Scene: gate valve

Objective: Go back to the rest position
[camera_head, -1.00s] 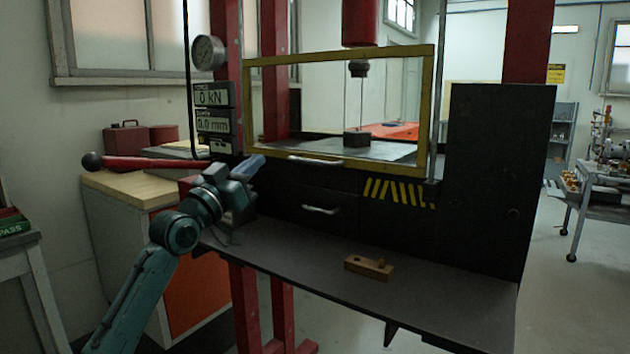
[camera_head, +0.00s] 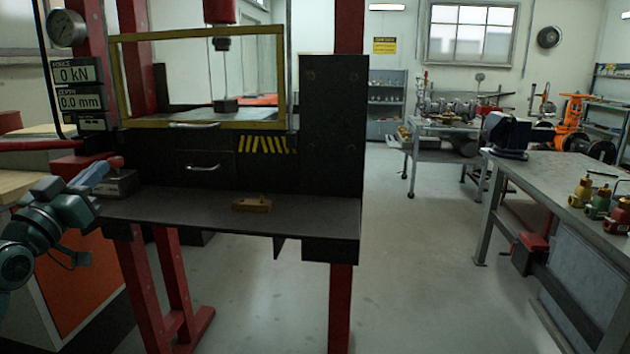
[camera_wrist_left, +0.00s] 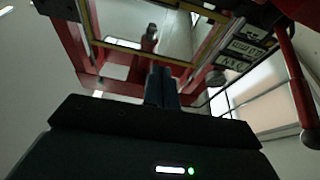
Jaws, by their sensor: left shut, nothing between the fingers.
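My left gripper (camera_head: 97,176) is at the left of the head view, in front of the press and beside the left end of its black shelf. Its blue fingers are closed together and empty. In the left wrist view the closed fingers (camera_wrist_left: 161,86) point up toward the press frame. The press (camera_head: 330,150) has a yellow-framed guard window (camera_head: 200,124), shown closed, and a readout panel (camera_head: 80,90) reading 0 kN and 0.0 mm. The right gripper is not in view.
A small wooden block (camera_head: 251,205) lies on the press shelf (camera_head: 200,215). A red lever (camera_head: 28,145) with a black knob in the wrist view (camera_wrist_left: 311,138) is close to my left arm. A workbench (camera_head: 560,190) with a vise stands at right. The floor between is clear.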

